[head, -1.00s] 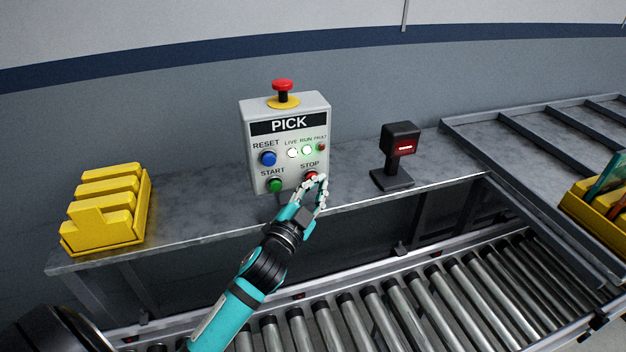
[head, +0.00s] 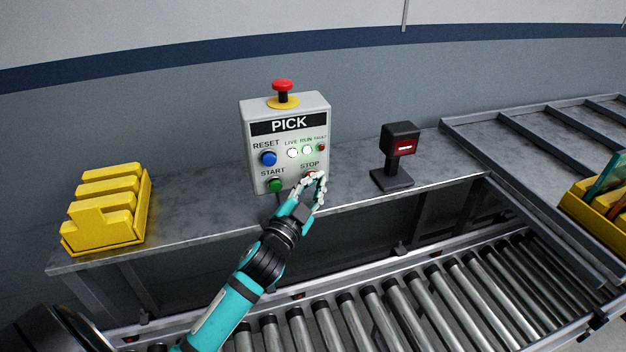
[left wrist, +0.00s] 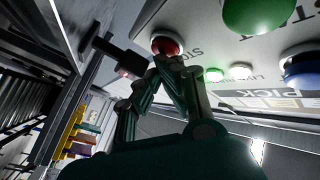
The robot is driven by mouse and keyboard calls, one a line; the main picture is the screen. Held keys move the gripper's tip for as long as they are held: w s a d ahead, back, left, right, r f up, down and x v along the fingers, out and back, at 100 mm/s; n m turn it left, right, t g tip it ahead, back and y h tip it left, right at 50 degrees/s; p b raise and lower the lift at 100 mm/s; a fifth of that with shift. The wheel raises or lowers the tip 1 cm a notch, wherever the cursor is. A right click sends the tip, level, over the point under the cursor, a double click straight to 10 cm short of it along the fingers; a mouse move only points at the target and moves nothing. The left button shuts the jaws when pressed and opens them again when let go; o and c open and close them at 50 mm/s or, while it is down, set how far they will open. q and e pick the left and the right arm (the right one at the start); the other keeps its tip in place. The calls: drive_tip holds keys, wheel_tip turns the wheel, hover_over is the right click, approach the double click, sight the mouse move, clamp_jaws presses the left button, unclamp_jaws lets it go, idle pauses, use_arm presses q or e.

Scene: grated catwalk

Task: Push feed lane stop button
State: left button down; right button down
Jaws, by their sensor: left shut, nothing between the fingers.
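The grey PICK control box (head: 288,147) stands on the shelf. Its red STOP button (head: 309,174) is at the lower right, mostly hidden behind my left gripper (head: 318,178) in the head view. The gripper is shut and empty, its fingertips at the button. In the left wrist view the red STOP button (left wrist: 166,44) shows just beyond the closed fingertips (left wrist: 168,62); they look to be touching it or very close. The green START button (head: 275,185) and blue RESET button (head: 268,158) are to the left. White LIVE and green RUN lamps are lit. My right gripper is not in view.
A red mushroom button (head: 283,87) tops the box. A black scanner (head: 398,150) stands to its right on the metal shelf (head: 215,205). Yellow bins (head: 108,210) sit at the left. A roller conveyor (head: 400,310) runs below in front; another yellow bin (head: 590,212) is at the right.

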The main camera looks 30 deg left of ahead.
use_arm(q)
drive_tip(key=shift+w+a, duration=0.15)
drive_tip(key=shift+a, duration=0.05)
idle(0.3)
drive_tip(key=shift+d, duration=0.1)
drive_tip(key=shift+s+d, duration=0.85)
drive_tip(key=shift+s+d, duration=1.65)
drive_tip(key=shift+d, duration=0.25)
